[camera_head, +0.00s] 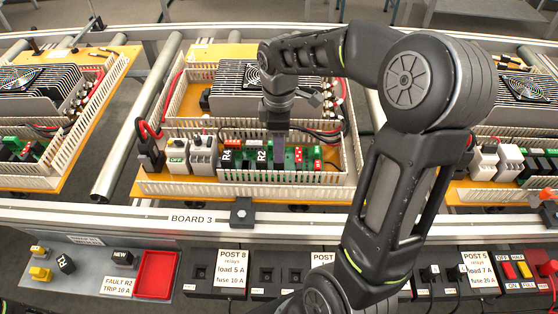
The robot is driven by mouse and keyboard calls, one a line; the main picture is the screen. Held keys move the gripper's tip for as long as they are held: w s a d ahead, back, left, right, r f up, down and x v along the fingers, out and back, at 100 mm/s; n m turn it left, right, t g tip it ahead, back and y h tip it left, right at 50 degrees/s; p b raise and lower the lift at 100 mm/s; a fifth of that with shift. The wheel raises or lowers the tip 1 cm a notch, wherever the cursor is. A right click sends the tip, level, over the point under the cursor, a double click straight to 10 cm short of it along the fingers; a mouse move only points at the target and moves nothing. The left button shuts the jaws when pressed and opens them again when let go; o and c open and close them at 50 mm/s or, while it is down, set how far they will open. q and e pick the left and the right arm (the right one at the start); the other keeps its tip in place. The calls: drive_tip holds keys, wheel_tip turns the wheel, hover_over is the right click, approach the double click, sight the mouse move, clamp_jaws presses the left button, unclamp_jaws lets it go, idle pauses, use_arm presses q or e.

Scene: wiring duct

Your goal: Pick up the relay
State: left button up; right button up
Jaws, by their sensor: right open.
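On the middle board, a black relay marked R4 (227,157) and a black relay marked R2 (262,157) stand in the green socket row. My right gripper (278,158) points down just right of the R2 relay. It is open; whether its fingers touch anything is hidden by its own body. A loose black block with white lettering (66,263) lies tilted on the front shelf at the left. A black block labelled NEW (122,257) sits on the same shelf. My left gripper is out of view.
White slotted duct walls (255,190) enclose the socket row. Grey breakers (203,152) stand left of the relays, and a finned heatsink (230,77) stands behind. A red tray (155,275) is on the front shelf beside a FAULT R2 label (117,284).

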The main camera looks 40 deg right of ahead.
drive_tip(key=shift+f, duration=2.6)
drive_tip(key=c, duration=1)
drive_tip(key=shift+r, duration=0.15)
wheel_tip(320, 180, up, 10)
drive_tip(key=shift+f, duration=0.1)
drive_tip(key=shift+p, duration=0.3)
